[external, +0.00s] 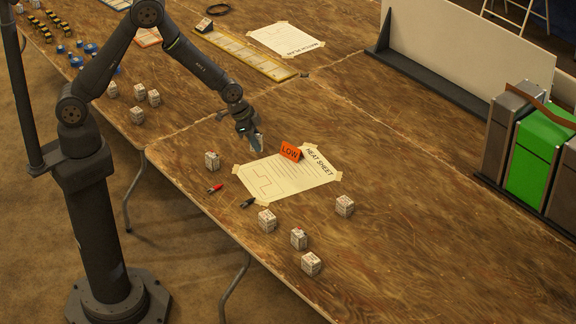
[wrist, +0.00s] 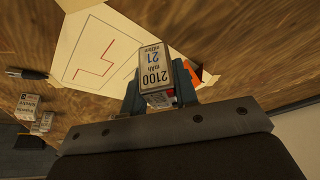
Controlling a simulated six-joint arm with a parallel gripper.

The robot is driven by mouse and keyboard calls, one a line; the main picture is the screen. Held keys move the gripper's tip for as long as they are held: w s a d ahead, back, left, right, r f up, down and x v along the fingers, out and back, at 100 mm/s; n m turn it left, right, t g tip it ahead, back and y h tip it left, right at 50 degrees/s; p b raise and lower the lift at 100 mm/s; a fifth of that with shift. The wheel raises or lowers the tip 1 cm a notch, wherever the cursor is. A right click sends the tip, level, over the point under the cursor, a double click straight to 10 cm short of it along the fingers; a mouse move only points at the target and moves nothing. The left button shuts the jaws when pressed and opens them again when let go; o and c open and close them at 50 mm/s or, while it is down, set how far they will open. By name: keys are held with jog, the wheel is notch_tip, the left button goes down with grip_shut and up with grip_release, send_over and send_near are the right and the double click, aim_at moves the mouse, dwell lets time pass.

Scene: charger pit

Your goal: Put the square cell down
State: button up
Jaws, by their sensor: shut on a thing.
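My gripper (external: 249,137) hangs above the table, near the upper left corner of the heat sheet (external: 262,186). In the wrist view its two fingers are closed on a white square cell (wrist: 154,68) marked 2100 mAh 21. The cell sits between the fingers with its printed side toward the camera. In the external view the held cell is hard to make out. The heat sheet also shows beyond the cell in the wrist view (wrist: 95,60). Other square cells stand on the table: one (external: 212,161) left of the sheet and one (external: 345,205) at its lower right.
An orange LOW tent card (external: 290,151) stands on the sheet's upper edge. A red marker (external: 215,188) and a black marker (external: 248,202) lie left of and below it. More cells (external: 299,238) stand in front. Table right of the sheet is clear up to the green charger (external: 538,155).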

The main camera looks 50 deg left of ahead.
jog(key=shift+w+f, duration=0.1)
jog(key=shift+f, duration=1.95)
jog(key=shift+f, duration=0.15)
jog(key=o, duration=1.1)
jog(key=shift+c, duration=0.2)
jog(key=v, duration=1.2)
